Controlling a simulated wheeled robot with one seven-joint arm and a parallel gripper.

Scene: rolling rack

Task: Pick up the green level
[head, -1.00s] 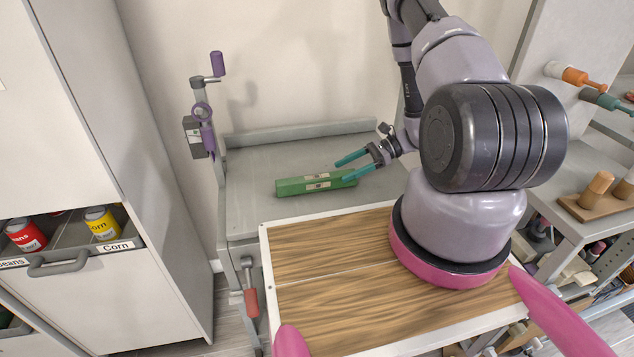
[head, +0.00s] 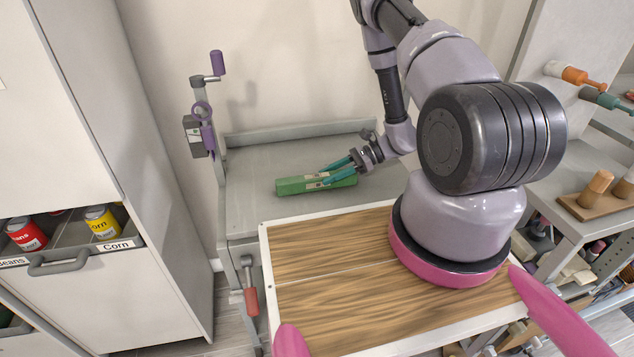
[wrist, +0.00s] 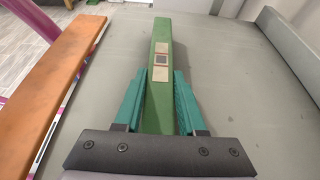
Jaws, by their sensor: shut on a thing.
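The green level (head: 298,186) is a long green bar with pale patches near its middle. It lies on the grey top of the rack in the head view, and it runs away from my gripper in the wrist view (wrist: 161,95). My gripper (head: 325,176) has teal fingers that reach in from the right. In the wrist view its fingers (wrist: 160,75) lie along both sides of the level, shut on it near the pale patches. The level appears to rest on the surface; any gap under it cannot be made out.
The grey rack top (head: 260,160) has a raised back edge and is otherwise clear around the level. A post with a purple handle (head: 217,63) stands at its left. A wood-topped board (head: 330,285) lies in front. A cabinet (head: 150,180) stands at the left.

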